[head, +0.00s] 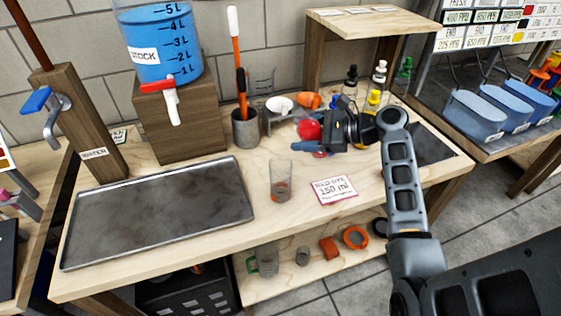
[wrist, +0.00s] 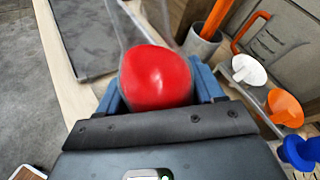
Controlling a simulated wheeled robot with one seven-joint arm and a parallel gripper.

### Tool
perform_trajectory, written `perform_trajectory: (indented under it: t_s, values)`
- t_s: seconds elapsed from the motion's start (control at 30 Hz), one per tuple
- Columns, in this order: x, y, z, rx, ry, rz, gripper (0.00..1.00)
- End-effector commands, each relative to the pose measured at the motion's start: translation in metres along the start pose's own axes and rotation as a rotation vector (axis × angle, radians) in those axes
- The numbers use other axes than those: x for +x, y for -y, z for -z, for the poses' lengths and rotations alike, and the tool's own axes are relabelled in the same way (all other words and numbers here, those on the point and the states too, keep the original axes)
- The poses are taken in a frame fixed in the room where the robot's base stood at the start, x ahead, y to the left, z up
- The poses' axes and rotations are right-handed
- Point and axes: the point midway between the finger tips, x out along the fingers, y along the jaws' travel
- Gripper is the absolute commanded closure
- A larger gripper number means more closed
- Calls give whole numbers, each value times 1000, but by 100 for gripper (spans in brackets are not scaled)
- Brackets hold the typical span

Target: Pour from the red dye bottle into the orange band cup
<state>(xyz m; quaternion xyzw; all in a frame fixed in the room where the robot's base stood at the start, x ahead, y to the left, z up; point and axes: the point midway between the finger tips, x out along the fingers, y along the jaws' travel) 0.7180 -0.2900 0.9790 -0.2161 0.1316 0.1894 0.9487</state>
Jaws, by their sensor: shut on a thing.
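The red dye bottle (head: 308,130) is held between the blue fingers of my gripper (head: 312,134), above the right part of the bench. In the wrist view its rounded red body (wrist: 156,78) fills the gap between the fingers (wrist: 158,88). Its neck and any opening are hidden, and I cannot tell its tilt. The orange band cup (head: 281,180) is a clear cup with orange near its base, upright on the bench. It stands in front and to the left of the bottle, apart from it.
A card reading "RED DYE 150 ml" (head: 333,189) lies right of the cup. A dark tray (head: 160,212) covers the left of the bench. A grey holder (head: 245,130), white funnel (head: 280,104) and dropper bottles (head: 380,72) stand behind. The bench front near the cup is clear.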

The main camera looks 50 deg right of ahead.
Motion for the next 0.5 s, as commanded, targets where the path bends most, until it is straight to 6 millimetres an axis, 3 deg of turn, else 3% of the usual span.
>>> perform_trajectory:
  t_s: [0.27, 0.5]
  values:
    - [-1, 1, -11, -105, -93, 2, 78]
    - [1, -1, -3, -162, -148, 0, 78]
